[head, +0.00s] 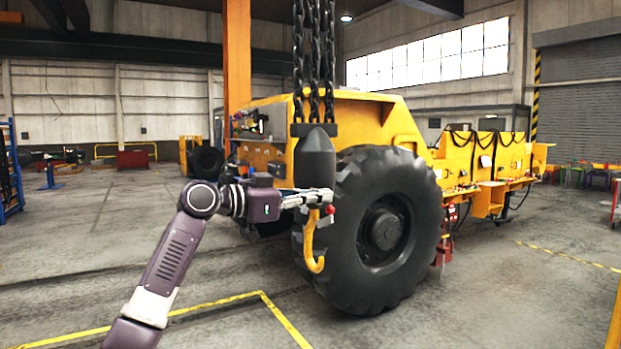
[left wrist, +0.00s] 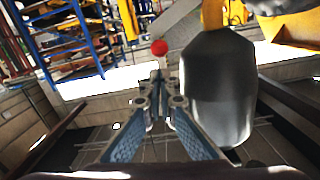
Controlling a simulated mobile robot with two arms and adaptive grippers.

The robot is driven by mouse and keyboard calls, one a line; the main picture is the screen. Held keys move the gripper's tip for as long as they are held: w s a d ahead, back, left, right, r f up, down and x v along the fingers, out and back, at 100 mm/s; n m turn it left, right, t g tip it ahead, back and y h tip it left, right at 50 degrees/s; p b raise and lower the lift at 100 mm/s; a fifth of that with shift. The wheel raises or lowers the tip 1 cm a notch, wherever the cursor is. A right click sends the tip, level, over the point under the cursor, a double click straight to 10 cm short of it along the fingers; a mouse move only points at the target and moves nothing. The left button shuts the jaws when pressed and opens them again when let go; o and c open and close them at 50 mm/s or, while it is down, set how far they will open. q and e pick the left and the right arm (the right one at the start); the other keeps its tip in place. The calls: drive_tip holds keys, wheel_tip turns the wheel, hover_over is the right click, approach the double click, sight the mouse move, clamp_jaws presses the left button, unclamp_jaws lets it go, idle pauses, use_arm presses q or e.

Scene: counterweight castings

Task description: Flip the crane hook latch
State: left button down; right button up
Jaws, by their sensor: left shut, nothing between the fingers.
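The yellow crane hook (head: 315,250) hangs below a dark hook block (head: 315,157) on black chains (head: 314,60). A small red knob (head: 330,209) shows at the top of the hook, and it also shows in the left wrist view (left wrist: 159,47). I take it to be on the latch; the latch itself is not clear. My left gripper (head: 328,196) is shut and empty, with its tips just above the knob in the head view. In the left wrist view the closed fingertips (left wrist: 160,80) point toward the knob, and the dark block stands right of them. My right gripper is not in view.
A large yellow vehicle (head: 375,122) with a big black tyre (head: 380,230) stands close behind the hook. A blue rack (head: 10,170) is at the far left. The floor at the front left is clear, with yellow lines (head: 220,301).

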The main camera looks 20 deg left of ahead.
use_arm(q)
drive_tip(key=shift+w+a+f, duration=0.1)
drive_tip(key=shift+w+f, duration=0.05)
drive_tip(key=shift+f, duration=0.45)
drive_tip(key=shift+d+f+m+b, duration=0.2)
drive_tip(key=shift+m+b, duration=0.1)
